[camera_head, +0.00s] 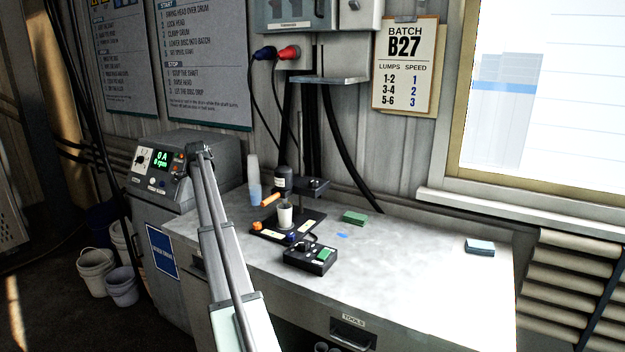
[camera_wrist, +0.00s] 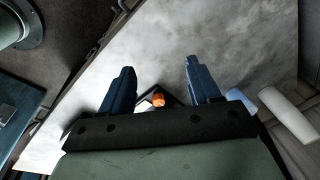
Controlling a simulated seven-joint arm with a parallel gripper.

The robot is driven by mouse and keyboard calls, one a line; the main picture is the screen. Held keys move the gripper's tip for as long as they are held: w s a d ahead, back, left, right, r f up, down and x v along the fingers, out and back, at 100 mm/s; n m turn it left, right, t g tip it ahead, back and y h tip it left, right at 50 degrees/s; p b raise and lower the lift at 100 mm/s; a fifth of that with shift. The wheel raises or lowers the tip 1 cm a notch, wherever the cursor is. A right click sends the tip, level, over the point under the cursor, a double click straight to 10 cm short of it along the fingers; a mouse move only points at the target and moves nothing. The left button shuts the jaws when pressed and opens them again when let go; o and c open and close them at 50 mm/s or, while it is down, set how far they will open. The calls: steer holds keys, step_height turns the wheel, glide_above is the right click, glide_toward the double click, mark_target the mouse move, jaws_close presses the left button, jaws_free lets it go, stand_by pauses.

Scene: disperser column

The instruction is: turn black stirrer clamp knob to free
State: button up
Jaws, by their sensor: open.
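The small stirrer stands on the bench in the head view, with a black motor head (camera_head: 283,179) on a clamp arm. A small black shape on that arm (camera_head: 318,184) looks like the black clamp knob, but it is too small to be sure. A metal cup (camera_head: 285,214) stands below the motor on the black base (camera_head: 311,217). My gripper (camera_wrist: 160,67) is open and empty in the wrist view, its two dark blue fingers over bare bench top. An orange piece (camera_wrist: 158,99) shows between the fingers, near the palm. The clamp knob cannot be made out in the wrist view.
A black control box (camera_head: 309,257) lies in front of the stirrer. A green block (camera_head: 354,218) and a grey-blue block (camera_head: 480,246) lie to the right. Stacked cups (camera_head: 254,178) stand behind left. My arm crosses the bench's left part. The bench's right is mostly clear.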

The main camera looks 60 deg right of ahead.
mark_target(313, 180)
steer(key=s+d+r+m, duration=0.3)
steer(key=s+d+r, duration=0.1)
steer(key=d+r, duration=0.55)
steer(key=s+d+r+m, duration=0.1)
steer(key=s+d+r, duration=0.1)
steer(key=s+d, duration=0.1)
steer(key=s+d+r+m, duration=0.2)
steer(key=s+d, duration=0.2)
steer(key=s, duration=0.2)
steer(key=s+d+r+m, duration=0.2)
steer(key=s+d+r, duration=0.1)
steer(key=s+d, duration=0.1)
steer(key=shift+s+d+r+g+y, duration=0.1)
steer(key=shift+s+d+g+y, duration=0.2)
steer(key=shift+s+y, duration=0.1)
steer(key=s+d+r+m, duration=0.35)
steer(key=s+d, duration=0.25)
steer(key=s, duration=0.4)
steer(key=shift+y, duration=0.4)
steer(key=f, duration=1.4)
steer(key=shift+w+a+f, duration=0.15)
steer(key=shift+w+f, duration=0.05)
steer(key=c, duration=1)
